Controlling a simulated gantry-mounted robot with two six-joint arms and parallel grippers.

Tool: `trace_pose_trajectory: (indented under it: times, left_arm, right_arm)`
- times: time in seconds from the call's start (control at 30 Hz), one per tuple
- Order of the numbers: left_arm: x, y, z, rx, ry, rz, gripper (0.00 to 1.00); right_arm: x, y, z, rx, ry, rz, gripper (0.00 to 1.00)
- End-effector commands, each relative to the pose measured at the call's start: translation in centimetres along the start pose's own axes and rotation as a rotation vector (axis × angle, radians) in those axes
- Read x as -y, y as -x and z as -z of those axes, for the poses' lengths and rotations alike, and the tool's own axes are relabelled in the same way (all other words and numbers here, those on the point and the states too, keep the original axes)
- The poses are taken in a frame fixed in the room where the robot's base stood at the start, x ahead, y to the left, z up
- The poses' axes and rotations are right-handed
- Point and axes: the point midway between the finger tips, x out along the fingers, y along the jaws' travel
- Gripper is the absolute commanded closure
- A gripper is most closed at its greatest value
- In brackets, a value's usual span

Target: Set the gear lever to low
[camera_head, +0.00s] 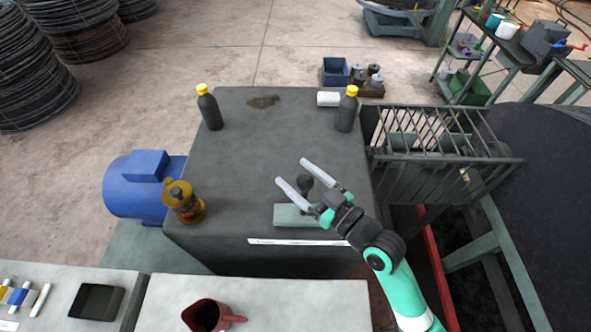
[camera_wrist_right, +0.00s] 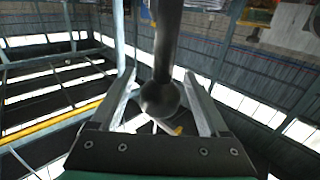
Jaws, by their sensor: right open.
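The gear lever (camera_head: 305,182) has a dark round knob and rises from a grey-green plate (camera_head: 296,217) at the front of the dark machine top. My right gripper (camera_head: 292,171) is open, with its two pale fingers on either side of the lever. In the right wrist view the lever's knob (camera_wrist_right: 162,98) and dark shaft show between the fingers of my right gripper (camera_wrist_right: 160,76). I cannot tell whether either finger touches it. A white label strip (camera_head: 298,242) lies along the front edge; its writing is too small to read. My left gripper is not in view.
A barred guard (camera_head: 440,135) is on the right.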

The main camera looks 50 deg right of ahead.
Motion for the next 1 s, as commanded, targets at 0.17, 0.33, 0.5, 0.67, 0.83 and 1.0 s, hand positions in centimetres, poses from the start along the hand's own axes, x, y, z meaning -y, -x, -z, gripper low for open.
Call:
trace_pose_trajectory:
  times: [0.17,0.33,0.5,0.67,0.83,1.0]
  left_arm:
    - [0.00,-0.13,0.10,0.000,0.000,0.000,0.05]
    - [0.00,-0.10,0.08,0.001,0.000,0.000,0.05]
    - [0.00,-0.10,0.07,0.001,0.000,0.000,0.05]
    - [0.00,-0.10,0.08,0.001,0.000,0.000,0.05]
    - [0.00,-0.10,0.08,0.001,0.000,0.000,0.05]
    - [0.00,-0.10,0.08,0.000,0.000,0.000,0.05]
  right_arm:
    - [0.01,-1.03,0.03,-0.001,0.000,0.000,0.22]
    - [0.00,-1.03,-0.01,-0.001,0.000,0.000,0.22]
    - [0.00,-1.00,-0.02,-0.001,0.000,0.000,0.47]
    - [0.00,-0.99,-0.02,-0.001,0.000,0.000,0.76]
    - [0.00,-0.99,-0.02,-0.001,0.000,0.000,1.00]
    - [0.00,-0.98,-0.01,-0.001,0.000,0.000,1.00]
